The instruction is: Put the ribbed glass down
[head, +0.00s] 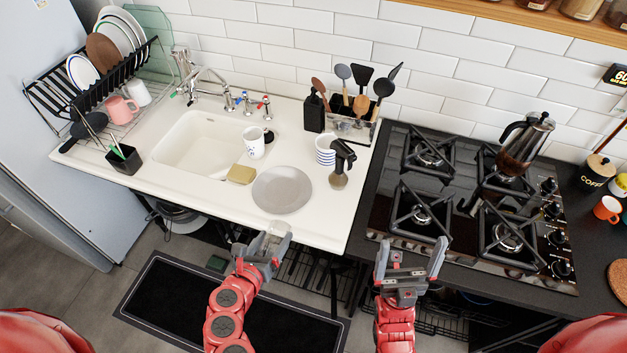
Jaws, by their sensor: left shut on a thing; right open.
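My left gripper (268,250) is shut on a small clear ribbed glass (276,229), close to the front edge of the white sink counter (318,235). The glass shows between and above the fingers; its lower part is hidden by them. I cannot tell whether it touches the counter. My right gripper (411,262) is open and empty, in front of the gas hob (380,232).
A grey plate (282,189) lies just behind the glass. A sponge (241,174), a white patterned mug (254,142) and a striped cup (326,149) stand further back. The counter's front right is clear.

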